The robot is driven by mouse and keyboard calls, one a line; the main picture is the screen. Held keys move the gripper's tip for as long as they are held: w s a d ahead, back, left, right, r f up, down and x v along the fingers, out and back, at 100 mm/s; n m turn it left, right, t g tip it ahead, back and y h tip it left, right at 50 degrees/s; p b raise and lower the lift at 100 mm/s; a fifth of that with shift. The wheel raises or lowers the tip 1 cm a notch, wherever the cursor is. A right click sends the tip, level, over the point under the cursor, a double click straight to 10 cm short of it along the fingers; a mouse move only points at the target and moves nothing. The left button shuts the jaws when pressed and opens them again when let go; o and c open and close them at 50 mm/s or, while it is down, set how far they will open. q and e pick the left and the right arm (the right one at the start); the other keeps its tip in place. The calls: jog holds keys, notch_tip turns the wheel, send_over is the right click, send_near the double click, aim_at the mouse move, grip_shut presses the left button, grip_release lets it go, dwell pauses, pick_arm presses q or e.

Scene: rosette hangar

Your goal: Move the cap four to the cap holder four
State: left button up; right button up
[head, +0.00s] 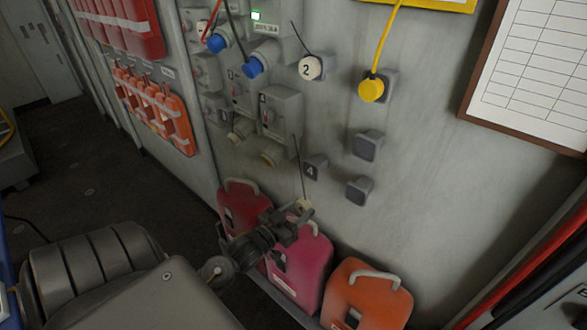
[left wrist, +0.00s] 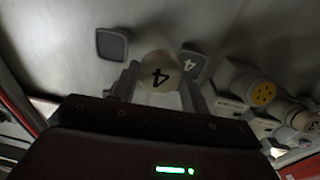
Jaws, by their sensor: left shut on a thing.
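Cap four (left wrist: 158,72) is a cream round cap marked 4. My left gripper (left wrist: 160,90) is shut on it, with one finger on each side. In the head view the cap (head: 303,205) is small and partly hidden at the tip of my left gripper (head: 297,214), and a thin dark cord runs up from it. Cap holder four (head: 311,170) is a grey block marked 4 on the wall, just above the gripper. It also shows in the left wrist view (left wrist: 194,63), right beside the cap. The cap looks apart from it. My right gripper is out of view.
Blank grey holders (head: 366,146) sit right of holder four. Cap two (head: 311,68) and a yellow cap (head: 371,89) hang on holders above. Red, pink (head: 301,272) and orange (head: 368,300) canisters stand below, close under my gripper. Grey socket boxes (head: 280,112) are at left.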

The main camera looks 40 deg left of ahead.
pick_arm(q)
jog(key=shift+n+g+y, duration=0.3)
jog(key=shift+n+y, duration=0.1)
jog(key=shift+y, duration=0.3)
jog(key=shift+w+a+r+b, duration=0.15)
jog(key=shift+w+a+r, duration=0.4)
jog(key=shift+w+a, duration=0.65)
jog(key=shift+w+a+r+b, duration=0.2)
jog(key=shift+w+a+r, duration=0.3)
jog(key=shift+w+a, duration=0.7)
jog(key=shift+w+a+r+b, duration=0.15)
jog(key=shift+w+a+r, duration=0.5)
jog(key=shift+w, duration=0.95)
jog(key=shift+w+a, duration=0.1)
jog(key=shift+w, duration=0.05)
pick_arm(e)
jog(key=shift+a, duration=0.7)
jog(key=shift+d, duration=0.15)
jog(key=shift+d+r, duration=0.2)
pick_arm(q)
jog(key=shift+p, duration=0.6)
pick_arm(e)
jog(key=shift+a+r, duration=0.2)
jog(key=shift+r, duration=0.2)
